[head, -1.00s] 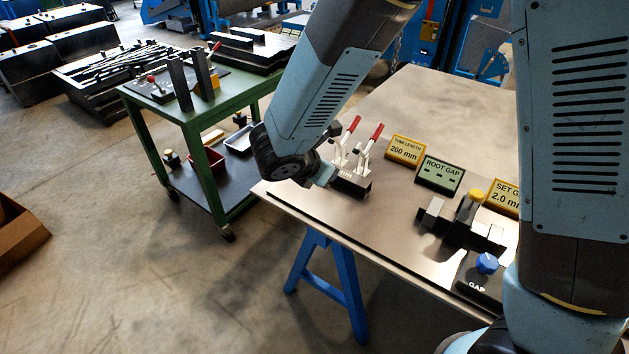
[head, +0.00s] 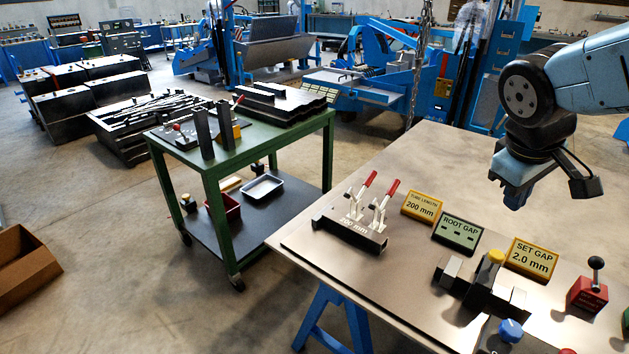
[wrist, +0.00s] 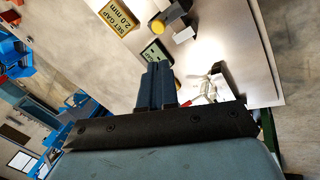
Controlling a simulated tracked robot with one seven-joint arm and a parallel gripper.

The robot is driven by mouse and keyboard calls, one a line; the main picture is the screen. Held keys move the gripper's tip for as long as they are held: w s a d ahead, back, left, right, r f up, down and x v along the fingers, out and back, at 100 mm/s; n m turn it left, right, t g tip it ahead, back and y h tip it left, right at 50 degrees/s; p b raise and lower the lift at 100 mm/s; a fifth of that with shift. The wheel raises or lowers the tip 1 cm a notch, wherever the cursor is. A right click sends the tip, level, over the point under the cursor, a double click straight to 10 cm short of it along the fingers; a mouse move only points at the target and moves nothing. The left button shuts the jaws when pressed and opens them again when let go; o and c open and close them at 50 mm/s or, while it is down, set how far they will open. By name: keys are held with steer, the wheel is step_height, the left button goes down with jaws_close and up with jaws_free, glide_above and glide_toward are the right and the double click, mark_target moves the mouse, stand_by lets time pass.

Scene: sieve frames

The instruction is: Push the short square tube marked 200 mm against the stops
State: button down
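I cannot tell tube from fixture there, and no separate stops can be made out. The clamps also show small in the wrist view (wrist: 212,88), partly hidden by my gripper. My gripper (head: 514,200) hangs above the right part of the table, well apart from the bar. In the wrist view its two dark blue fingers (wrist: 158,66) lie side by side with nothing visible between them.
Signs for tube length (head: 422,207), root gap (head: 458,233) and set gap (head: 532,257) stand behind a dark gap block (head: 483,293) with a yellow knob. A red lever box (head: 588,293) is at right. A green cart (head: 240,150) with upright dark tubes stands left.

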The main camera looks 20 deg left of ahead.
steer(key=s+d+r+m+t+y, duration=0.2)
steer(key=s+d+r+m, duration=0.2)
steer(key=s+m, duration=0.2)
steer(key=shift+s+d+r+m+y, duration=0.2)
steer(key=shift+s+r+m+y, duration=0.15)
steer(key=shift+m, duration=0.45)
steer(key=c, duration=1.8)
jaws_free()
steer(key=shift+c, duration=0.2)
